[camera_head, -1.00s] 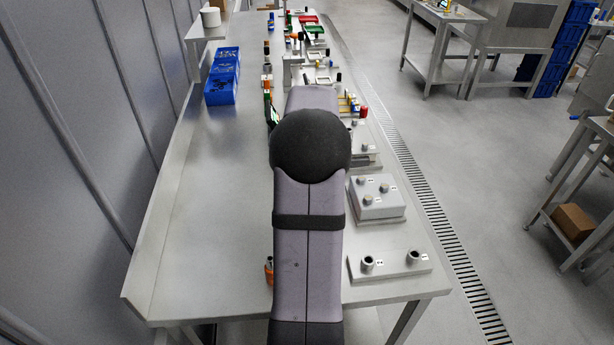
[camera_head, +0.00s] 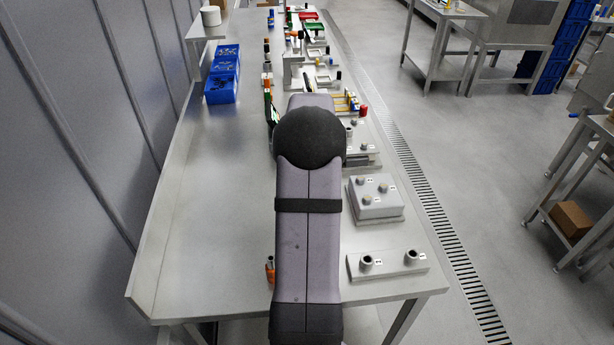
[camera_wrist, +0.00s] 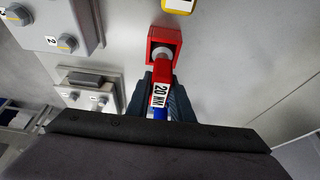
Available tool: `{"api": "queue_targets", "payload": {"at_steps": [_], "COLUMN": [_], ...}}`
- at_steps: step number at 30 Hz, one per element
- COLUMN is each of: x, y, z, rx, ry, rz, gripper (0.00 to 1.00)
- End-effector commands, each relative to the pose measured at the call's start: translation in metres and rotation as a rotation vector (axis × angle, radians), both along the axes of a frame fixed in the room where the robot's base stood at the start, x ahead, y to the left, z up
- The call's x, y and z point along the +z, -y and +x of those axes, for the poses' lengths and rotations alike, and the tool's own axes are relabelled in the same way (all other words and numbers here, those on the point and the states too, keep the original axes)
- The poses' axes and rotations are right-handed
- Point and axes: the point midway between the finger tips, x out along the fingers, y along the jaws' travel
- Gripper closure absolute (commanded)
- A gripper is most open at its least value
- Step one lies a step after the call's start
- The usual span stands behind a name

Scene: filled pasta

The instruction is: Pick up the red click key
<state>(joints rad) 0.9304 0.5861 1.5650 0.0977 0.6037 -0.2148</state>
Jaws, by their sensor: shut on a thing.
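The red click key (camera_wrist: 160,92), with a white "20 NM" label and a blue section below it, is in the wrist view. My gripper (camera_wrist: 161,80) is shut on it, with one dark finger on each side. The key's metal end meets a red square holder (camera_wrist: 153,39) in front of the fingers. I cannot tell whether the end is still inside the holder or just above it. In the head view my own arm hides the gripper and the key.
Grey blocks with labelled knobs (camera_wrist: 68,27) stand left in the wrist view. A yellow-edged holder (camera_wrist: 180,5) lies beyond the red one. In the head view, blue bins (camera_head: 222,78) stand at the back left. The bench's left side (camera_head: 205,200) is clear.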

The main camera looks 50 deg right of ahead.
Motion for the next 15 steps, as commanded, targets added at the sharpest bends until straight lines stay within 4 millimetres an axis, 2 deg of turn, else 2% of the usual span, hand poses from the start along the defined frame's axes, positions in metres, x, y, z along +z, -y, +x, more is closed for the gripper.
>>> {"api": "queue_targets", "payload": {"at_steps": [8, 15], "x": [0.01, 0.045], "y": [0.002, 0.002], "z": [0.001, 0.001], "rx": [0.0, 0.001], "ry": [0.004, 0.006], "rz": [-0.006, -0.008], "gripper": [1.0, 1.0]}}
